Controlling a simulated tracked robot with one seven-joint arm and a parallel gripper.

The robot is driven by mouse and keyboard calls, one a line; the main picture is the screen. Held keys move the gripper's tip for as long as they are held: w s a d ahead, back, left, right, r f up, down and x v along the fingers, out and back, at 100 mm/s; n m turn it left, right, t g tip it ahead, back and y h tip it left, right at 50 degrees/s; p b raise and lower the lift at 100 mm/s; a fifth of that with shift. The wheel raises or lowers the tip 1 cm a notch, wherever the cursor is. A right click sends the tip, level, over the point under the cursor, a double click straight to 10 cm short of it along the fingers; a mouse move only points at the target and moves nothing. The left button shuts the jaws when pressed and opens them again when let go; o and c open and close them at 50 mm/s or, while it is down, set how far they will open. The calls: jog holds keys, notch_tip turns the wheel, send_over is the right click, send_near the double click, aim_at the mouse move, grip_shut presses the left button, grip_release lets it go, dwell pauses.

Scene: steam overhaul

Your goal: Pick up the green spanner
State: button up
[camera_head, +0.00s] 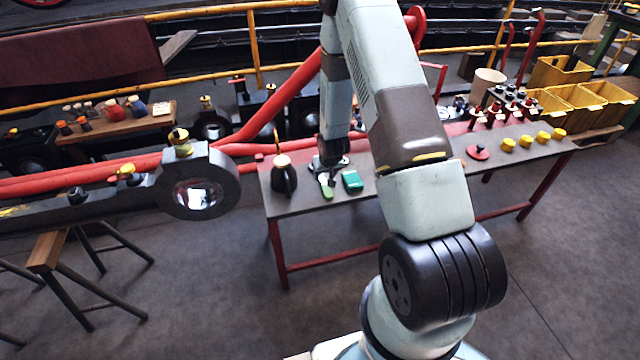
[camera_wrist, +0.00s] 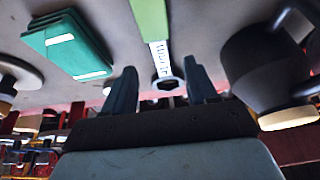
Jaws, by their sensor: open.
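The green spanner lies on the workbench; its green handle shows in the head view (camera_head: 327,190). In the wrist view the green spanner (camera_wrist: 151,20) runs from the top edge down to a metal ring end, which appears between my fingers. My gripper (camera_wrist: 159,68) is open, with one finger to each side of the spanner's metal end and nothing visibly held. In the head view my gripper (camera_head: 329,163) is over the bench, at the far end of the spanner. I cannot tell how much height separates fingers and spanner.
A green box (camera_head: 352,181) lies close right of the spanner, and a black can (camera_head: 284,178) stands to its left. On the workbench (camera_head: 420,184), a red knobbed part (camera_head: 478,152) and several yellow pieces (camera_head: 526,142) sit farther right. Bare bench lies between.

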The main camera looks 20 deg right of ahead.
aim_at(323, 181)
jog(key=shift+s+x, duration=0.2)
jog(key=shift+x, duration=1.95)
jog(key=shift+f, duration=0.1)
grip_shut()
